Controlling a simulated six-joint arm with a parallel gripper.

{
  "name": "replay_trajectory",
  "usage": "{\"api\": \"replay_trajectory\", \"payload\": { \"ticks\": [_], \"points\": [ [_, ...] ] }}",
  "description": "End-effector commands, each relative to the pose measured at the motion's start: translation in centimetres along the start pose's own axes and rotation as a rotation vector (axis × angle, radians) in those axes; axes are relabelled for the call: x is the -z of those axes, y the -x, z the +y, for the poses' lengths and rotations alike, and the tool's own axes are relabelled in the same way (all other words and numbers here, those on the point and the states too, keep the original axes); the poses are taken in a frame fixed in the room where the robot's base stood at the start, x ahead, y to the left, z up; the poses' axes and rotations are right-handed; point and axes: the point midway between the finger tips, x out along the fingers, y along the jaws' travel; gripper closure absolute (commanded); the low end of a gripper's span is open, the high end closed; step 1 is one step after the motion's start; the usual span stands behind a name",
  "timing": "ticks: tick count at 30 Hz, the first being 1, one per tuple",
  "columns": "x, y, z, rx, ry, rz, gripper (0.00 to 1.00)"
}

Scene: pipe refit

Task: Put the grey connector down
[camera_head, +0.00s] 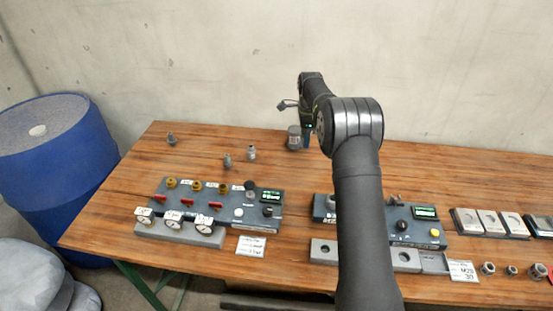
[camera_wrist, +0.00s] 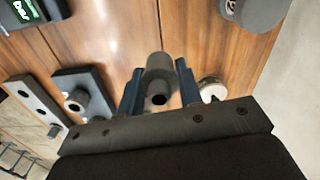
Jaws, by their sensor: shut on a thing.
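The grey connector (camera_wrist: 158,68) is a short grey cylinder with a dark round opening at its near end. In the wrist view, it sits between the two dark fingers of my gripper (camera_wrist: 159,92), which is shut on it. Wood tabletop shows beyond it. I cannot tell whether its far end touches the table. In the head view my arm hides the fingers and the held connector.
A dark block with a fitting (camera_wrist: 77,100) lies to the left in the wrist view, a small pale round part (camera_wrist: 212,88) to the right. A grey cylinder (camera_head: 294,138) stands near my arm. Loose fittings (camera_head: 251,152) and a gauge panel (camera_head: 215,205) stand left.

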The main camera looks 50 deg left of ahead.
Motion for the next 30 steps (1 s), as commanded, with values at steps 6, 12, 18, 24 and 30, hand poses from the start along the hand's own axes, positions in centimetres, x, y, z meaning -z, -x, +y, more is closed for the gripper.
{"api": "replay_trajectory", "payload": {
  "ticks": [6, 12, 18, 24, 30],
  "points": [
    [-4.4, -3.0, -1.7, -0.003, 0.006, 0.0, 0.9],
    [-8.1, -5.4, -3.3, -0.001, 0.004, 0.0, 0.9],
    [-9.9, -6.5, -4.1, -0.001, 0.001, 0.0, 0.9],
    [-10.2, -7.5, -4.2, -0.003, 0.001, 0.0, 0.9],
    [-10.2, -10.4, -4.1, -0.002, 0.001, 0.0, 0.9]
  ]
}}
